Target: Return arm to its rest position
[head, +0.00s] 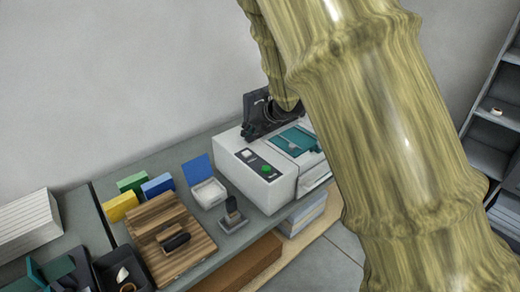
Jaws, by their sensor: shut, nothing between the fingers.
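My arm, with a streaked yellow-green surface, fills the upper middle and right of the head view. My dark gripper (249,131) shows beside the arm, over the back of the white printer (262,172). It is shut and holds nothing. The arm hides part of the printer's right side and what lies behind it.
A grey counter (228,240) bears a wooden tray (196,242), yellow, green and blue boxes, an open white box with a blue lid (208,192) and a small dark stand (233,218). Grey shelves (492,130) stand at right. Bare floor (335,262) shows at lower right.

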